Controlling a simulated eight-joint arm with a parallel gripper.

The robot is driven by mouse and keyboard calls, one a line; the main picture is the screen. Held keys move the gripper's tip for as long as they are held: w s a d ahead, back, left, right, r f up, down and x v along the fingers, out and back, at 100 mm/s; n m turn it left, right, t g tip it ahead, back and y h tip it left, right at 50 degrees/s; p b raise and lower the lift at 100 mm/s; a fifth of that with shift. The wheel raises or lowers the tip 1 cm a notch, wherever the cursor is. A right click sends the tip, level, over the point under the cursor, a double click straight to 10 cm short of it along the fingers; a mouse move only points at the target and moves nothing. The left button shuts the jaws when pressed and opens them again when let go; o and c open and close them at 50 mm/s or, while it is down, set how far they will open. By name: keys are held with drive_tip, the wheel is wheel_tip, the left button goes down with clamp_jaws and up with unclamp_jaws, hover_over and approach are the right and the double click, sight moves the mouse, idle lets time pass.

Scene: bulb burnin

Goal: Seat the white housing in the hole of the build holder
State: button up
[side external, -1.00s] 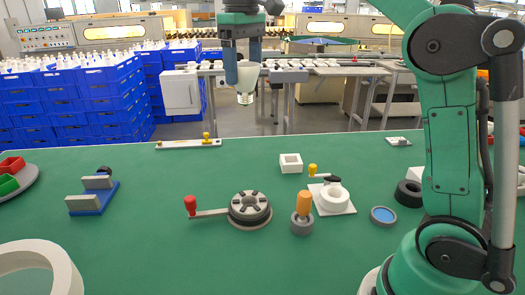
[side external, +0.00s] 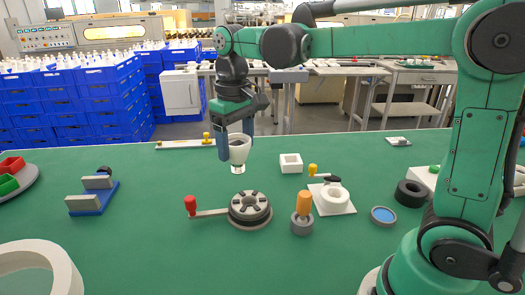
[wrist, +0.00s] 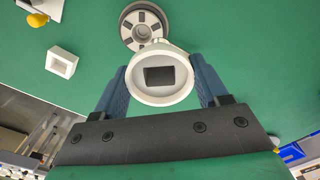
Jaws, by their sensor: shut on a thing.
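The white housing (side external: 238,152) is a flared cup with a narrow lower end, upright in the air. In the wrist view I look into its round rim (wrist: 160,98), with a dark square inside. My gripper (side external: 236,146) is shut on it, one blue finger on each side. A round grey fixture (side external: 250,209) with dark slots and a central hole stands on the table below and slightly right of the housing. It looks like the build holder and also shows in the wrist view (wrist: 143,26), partly hidden by the housing. The two are apart.
A red-handled lever (side external: 190,206) sticks out left of the fixture. An orange-handled tool (side external: 303,212) stands close on its right. A white square block (side external: 291,163) and a white round fixture (side external: 334,198) sit behind and to the right. The table's left middle is mostly clear.

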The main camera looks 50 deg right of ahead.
idle(0.3)
drive_tip(key=s+d+f+m, duration=0.1)
drive_tip(key=s+d+m, duration=0.25)
drive_tip(key=d, duration=0.65)
drive_tip(key=m, duration=0.3)
hover_over(331, 194)
drive_tip(key=s, duration=0.1)
wheel_tip(331, 194, down, 3)
drive_tip(key=shift+n, duration=0.25)
drive_tip(key=shift+a+f, duration=0.2)
drive_tip(key=shift+f, duration=1.25)
drive_tip(key=shift+a+f, duration=0.2)
drive_tip(key=shift+f, duration=1.2)
drive_tip(key=shift+f, duration=0.25)
drive_tip(key=shift+f, duration=0.45)
drive_tip(key=shift+f, duration=0.8)
